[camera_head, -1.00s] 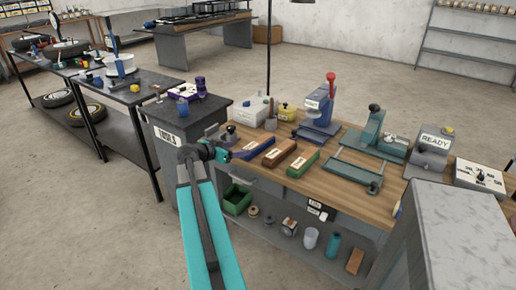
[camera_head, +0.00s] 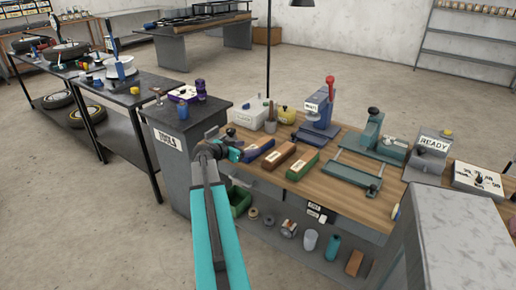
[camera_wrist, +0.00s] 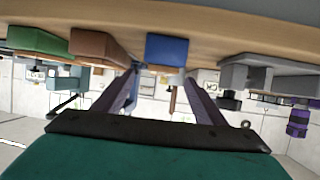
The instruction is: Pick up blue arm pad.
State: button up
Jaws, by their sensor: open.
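The blue arm pad (camera_head: 259,149) lies on the wooden workbench near its left front edge, left of the brown pad (camera_head: 279,159) and the green pad (camera_head: 303,164). My gripper (camera_head: 238,154) is just in front of the blue pad's near end and overlaps it slightly in the head view. In the wrist view, which is upside down, the blue pad (camera_wrist: 167,50) shows ahead, between the directions of the two open fingers (camera_wrist: 162,78). The jaws are empty. The head view does not show the gap between fingers and pad clearly.
The wooden bench top (camera_head: 383,205) also carries a blue press (camera_head: 318,115), a green fixture (camera_head: 352,178) and a white box (camera_head: 249,116). A dark tool cabinet (camera_head: 177,160) stands to the left. A grey block (camera_head: 455,225) rises at the right front.

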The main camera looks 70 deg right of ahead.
aim_at(255, 146)
jog(key=shift+x, duration=1.45)
jog(key=shift+p+x, duration=1.3)
jog(key=shift+x, duration=1.3)
jog(key=shift+c, duration=0.5)
jog(key=c, duration=1.2)
jog(key=shift+o, duration=0.2)
jog(key=shift+r, duration=0.2)
